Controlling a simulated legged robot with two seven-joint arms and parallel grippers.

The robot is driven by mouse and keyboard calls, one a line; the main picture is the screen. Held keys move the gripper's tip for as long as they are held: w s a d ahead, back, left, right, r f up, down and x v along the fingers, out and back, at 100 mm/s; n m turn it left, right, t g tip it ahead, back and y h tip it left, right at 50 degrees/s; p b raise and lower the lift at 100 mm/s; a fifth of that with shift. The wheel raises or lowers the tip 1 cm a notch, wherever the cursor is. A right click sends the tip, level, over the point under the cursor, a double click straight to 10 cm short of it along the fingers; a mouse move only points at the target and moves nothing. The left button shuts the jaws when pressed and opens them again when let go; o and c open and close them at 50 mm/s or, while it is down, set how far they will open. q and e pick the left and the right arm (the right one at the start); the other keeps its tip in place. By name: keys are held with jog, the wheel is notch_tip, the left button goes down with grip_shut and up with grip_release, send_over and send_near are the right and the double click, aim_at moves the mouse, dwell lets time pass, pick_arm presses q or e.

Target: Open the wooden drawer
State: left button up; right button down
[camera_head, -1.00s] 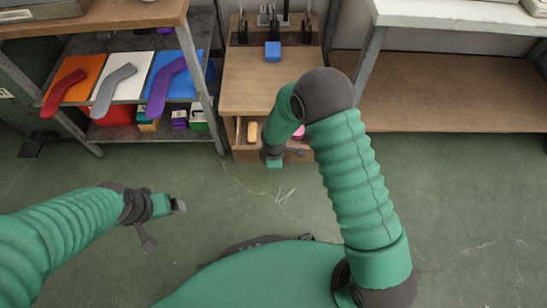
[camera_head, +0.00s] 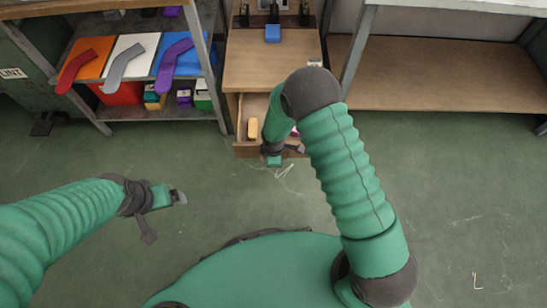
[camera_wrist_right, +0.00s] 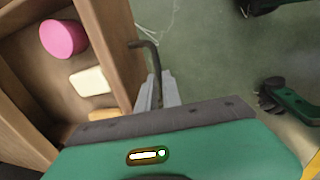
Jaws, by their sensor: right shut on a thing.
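The wooden drawer (camera_head: 246,151) stands partly pulled out of the wooden cabinet (camera_head: 268,70), with its inside showing. My right gripper (camera_head: 273,158) is at the drawer's front. In the right wrist view, the gripper's grey fingers (camera_wrist_right: 167,92) are closed around the dark bent handle (camera_wrist_right: 152,58) beside the drawer front (camera_wrist_right: 112,45). Inside the drawer are a pink round thing (camera_wrist_right: 63,38) and a cream block (camera_wrist_right: 90,81). My right arm hides part of the drawer in the head view. My left gripper (camera_head: 180,197) hangs over the floor, away from the cabinet; its jaw state is unclear.
A blue block (camera_head: 272,33) sits on the cabinet top. On the right stands a table with a low wooden shelf (camera_head: 430,75).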

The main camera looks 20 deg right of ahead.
jog(key=c, duration=1.8)
grip_release()
jog(key=shift+r, duration=0.1)
notch_tip(320, 180, up, 16)
jog(key=s+p, duration=0.3)
jog(key=p, duration=0.5)
jog(key=shift+a+r, duration=0.15)
jog(key=shift+a, duration=0.2)
